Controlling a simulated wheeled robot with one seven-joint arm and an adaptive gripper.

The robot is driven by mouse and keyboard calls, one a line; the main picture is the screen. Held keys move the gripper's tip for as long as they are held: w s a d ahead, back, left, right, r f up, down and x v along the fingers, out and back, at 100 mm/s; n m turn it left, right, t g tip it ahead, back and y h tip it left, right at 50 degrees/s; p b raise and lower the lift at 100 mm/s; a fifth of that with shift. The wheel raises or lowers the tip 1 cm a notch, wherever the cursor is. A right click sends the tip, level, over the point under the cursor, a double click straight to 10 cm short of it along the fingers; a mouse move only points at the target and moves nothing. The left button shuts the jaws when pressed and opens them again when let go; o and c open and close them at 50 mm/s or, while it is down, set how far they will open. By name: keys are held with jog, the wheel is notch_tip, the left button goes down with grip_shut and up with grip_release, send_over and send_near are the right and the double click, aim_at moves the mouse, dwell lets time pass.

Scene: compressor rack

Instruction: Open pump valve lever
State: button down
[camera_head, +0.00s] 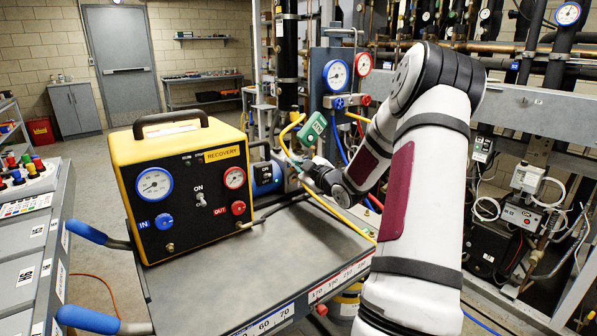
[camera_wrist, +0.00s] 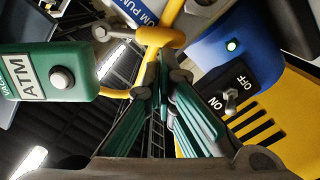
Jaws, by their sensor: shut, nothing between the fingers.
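The blue pump (camera_wrist: 222,58) is at upper right in the wrist view, with an ON/OFF switch (camera_wrist: 231,98). It also shows behind the recovery unit in the head view (camera_head: 266,178). A yellow fitting with a yellow line (camera_wrist: 155,38) is just beyond my fingertips. I cannot tell which part is the valve lever. A green gauge marked ATM (camera_wrist: 50,75) is at left, and it hangs above my gripper in the head view (camera_head: 312,128). My gripper (camera_wrist: 163,75) is shut and empty, close to the yellow fitting. Contact is unclear. In the head view my gripper (camera_head: 308,168) is partly hidden.
A yellow recovery unit (camera_head: 185,185) stands on the cart top (camera_head: 250,265), left of my arm. A manifold with blue (camera_head: 336,76) and red gauges (camera_head: 363,64) stands behind the gripper. Yellow and blue hoses run close around it. Pipework (camera_head: 540,110) fills the right.

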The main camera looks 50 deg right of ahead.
jog(key=shift+s+d+f+n+b, duration=0.1)
jog(key=shift+d+f+n+b, duration=0.4)
jog(key=shift+n+b, duration=1.25)
jog(key=shift+s+d+f+n+b, duration=0.15)
jog(key=shift+f+n+b, duration=0.7)
jog(key=shift+b, duration=1.85)
jog(key=shift+d+f+n+b, duration=0.35)
jog(key=shift+f+n+b, duration=0.3)
jog(key=shift+n+b, duration=1.1)
jog(key=shift+m+b, duration=0.35)
jog(key=shift+b, duration=0.2)
